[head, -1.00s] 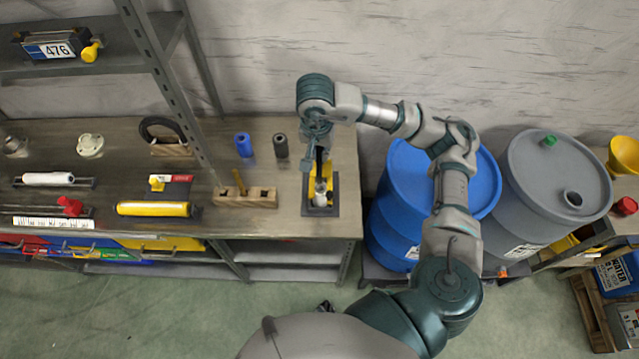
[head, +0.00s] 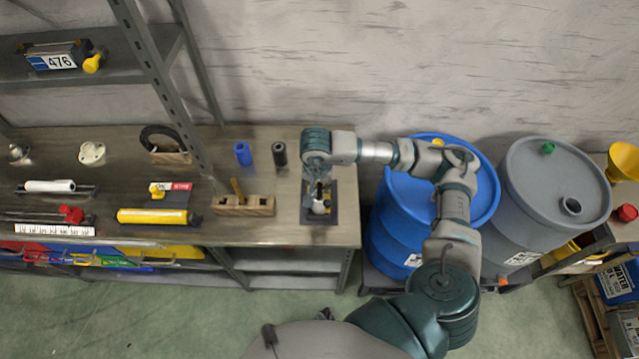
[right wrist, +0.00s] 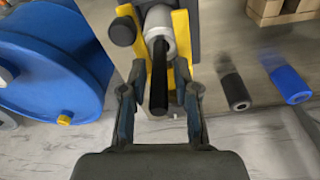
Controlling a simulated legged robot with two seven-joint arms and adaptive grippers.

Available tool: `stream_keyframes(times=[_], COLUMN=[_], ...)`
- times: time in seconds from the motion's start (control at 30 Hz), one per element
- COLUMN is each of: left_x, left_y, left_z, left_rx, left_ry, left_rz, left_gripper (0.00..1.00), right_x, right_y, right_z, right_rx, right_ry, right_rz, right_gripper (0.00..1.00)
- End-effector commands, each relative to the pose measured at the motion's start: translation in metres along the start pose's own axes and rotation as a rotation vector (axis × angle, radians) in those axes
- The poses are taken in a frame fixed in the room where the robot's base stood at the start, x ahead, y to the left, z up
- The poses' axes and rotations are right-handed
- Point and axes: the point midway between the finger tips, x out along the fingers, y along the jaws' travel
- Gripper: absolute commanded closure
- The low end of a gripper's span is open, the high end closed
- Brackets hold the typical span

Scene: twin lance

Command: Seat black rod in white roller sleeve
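The black rod (right wrist: 159,85) shows in the right wrist view. One end points back toward my palm, and the far end meets the mouth of the white roller sleeve (right wrist: 159,22). How deep it sits is hard to tell. The sleeve is held in a yellow bracket (right wrist: 181,28) on a dark base plate; it also shows in the head view (head: 319,207). My right gripper (right wrist: 161,80) has a finger on each side of the rod, with a small gap on both sides, so it looks open. My left gripper is out of view.
A black cylinder (head: 279,154) and a blue cylinder (head: 243,154) stand on the workbench, left of the fixture. A wooden block (head: 244,204) is nearby. A blue drum (head: 400,215) and a grey drum (head: 540,205) stand right of the bench. A shelf post rises at left.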

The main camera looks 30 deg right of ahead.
Motion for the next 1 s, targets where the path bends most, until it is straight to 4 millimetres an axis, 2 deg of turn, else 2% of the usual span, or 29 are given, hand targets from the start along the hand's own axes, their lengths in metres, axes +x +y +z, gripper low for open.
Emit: stream_keyframes(times=[0.37, 0.47, 0.8, 1.0], left_x=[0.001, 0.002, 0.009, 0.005], left_y=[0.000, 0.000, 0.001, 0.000], left_z=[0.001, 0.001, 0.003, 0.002], left_rx=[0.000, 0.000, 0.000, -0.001], left_ry=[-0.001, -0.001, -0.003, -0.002], left_rz=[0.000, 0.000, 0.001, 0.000], left_gripper=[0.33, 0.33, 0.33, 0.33], right_x=[-0.006, -0.018, -0.093, -0.118], right_y=[-0.001, -0.001, -0.001, 0.000], right_z=[0.000, -0.001, -0.001, -0.001], right_rx=[0.000, -0.001, 0.000, 0.001], right_ry=[0.002, 0.002, 0.004, 0.003], right_rz=[-0.003, -0.005, -0.006, -0.003], right_gripper=[0.59, 0.59, 0.59, 0.59])
